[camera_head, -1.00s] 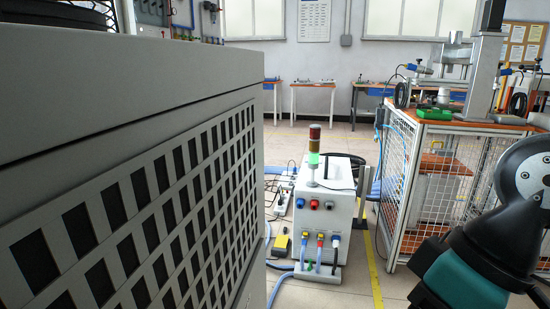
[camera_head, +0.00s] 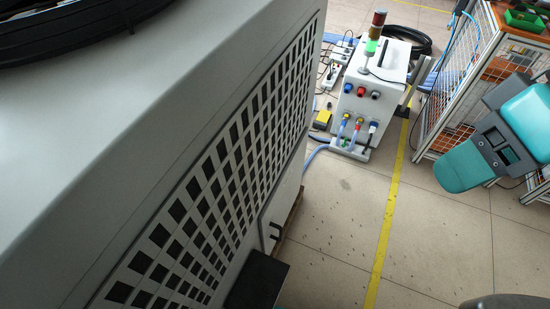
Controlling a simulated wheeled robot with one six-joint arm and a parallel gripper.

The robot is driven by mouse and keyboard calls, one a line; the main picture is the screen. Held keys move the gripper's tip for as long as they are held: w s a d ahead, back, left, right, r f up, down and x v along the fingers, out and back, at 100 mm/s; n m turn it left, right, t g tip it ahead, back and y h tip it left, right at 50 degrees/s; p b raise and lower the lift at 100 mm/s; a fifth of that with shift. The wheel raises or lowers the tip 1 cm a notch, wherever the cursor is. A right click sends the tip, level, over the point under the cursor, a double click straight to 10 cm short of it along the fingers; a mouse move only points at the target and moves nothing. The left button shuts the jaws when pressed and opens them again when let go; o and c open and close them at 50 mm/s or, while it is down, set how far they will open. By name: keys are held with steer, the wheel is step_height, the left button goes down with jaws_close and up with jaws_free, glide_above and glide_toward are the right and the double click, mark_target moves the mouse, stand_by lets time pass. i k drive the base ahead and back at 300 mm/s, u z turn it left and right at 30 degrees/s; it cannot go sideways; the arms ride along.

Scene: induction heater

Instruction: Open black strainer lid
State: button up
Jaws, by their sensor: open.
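I cannot make out a black strainer lid for certain. A flat black part (camera_head: 258,282) juts from the foot of the big grey cabinet at the bottom edge, partly cut off; I cannot tell what it is. A small dark handle or latch (camera_head: 275,231) sits on the cabinet's lower side just above it. My gripper is not in view.
The grey cabinet (camera_head: 150,110) with its slotted grille fills the left; black coils (camera_head: 70,28) lie on top. A white unit (camera_head: 375,90) with a signal lamp stands behind, with hoses and cables on the floor. A mesh-sided bench (camera_head: 452,85) stands right. Floor between is clear.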

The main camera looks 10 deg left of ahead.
mark_target(259, 284)
steer(key=k, duration=1)
steer(key=z, duration=1.25)
steer(key=i, duration=1.4)
steer(key=u, duration=3.25)
